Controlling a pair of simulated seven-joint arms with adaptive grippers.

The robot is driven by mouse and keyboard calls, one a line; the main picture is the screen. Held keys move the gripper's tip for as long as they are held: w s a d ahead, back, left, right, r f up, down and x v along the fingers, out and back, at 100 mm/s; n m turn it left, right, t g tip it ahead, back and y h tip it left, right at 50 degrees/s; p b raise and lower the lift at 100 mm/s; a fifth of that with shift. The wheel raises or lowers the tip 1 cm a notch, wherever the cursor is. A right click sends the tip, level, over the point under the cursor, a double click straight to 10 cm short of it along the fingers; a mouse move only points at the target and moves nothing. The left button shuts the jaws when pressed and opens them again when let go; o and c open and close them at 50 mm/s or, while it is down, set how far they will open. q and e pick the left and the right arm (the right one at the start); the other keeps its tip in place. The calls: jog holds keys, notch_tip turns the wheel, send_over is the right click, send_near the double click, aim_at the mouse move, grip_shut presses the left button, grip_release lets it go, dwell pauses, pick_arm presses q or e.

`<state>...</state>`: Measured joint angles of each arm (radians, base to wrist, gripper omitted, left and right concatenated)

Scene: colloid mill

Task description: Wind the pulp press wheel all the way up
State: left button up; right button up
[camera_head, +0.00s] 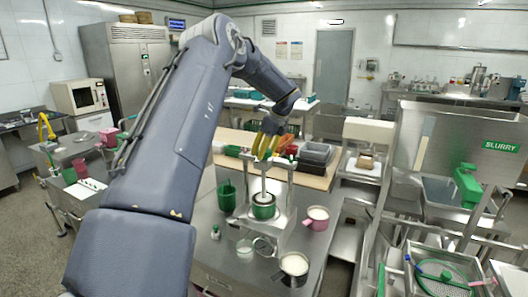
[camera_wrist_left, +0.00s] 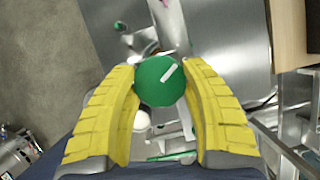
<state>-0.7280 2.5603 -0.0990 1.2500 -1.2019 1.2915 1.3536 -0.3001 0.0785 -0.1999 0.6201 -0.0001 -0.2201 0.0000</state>
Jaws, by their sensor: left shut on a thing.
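The pulp press (camera_head: 285,207) stands on the steel table, a pale frame with an upright spindle over a green cup (camera_head: 263,211). My left gripper (camera_head: 265,157) points down at the top of the press, its yellow fingers around the wheel. In the left wrist view the round green wheel (camera_wrist_left: 160,82), with a white mark on its face, sits between the two yellow fingers, which are shut on it. My right gripper is not in view.
A green mug (camera_head: 227,196), a pink cup (camera_head: 316,218) with white contents and a steel cup (camera_head: 294,268) stand around the press. Behind it are grey bins (camera_head: 317,152) on a wooden board. A slurry hopper (camera_head: 452,140) stands at right.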

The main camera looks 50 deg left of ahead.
pick_arm(q)
jog(key=o, duration=1.3)
jog(key=shift+c, duration=0.2)
jog(key=s+v, duration=0.1)
jog(key=v, duration=1)
jog(key=shift+w+r, duration=0.4)
jog(key=shift+w, duration=0.1)
jog(key=shift+d, duration=0.1)
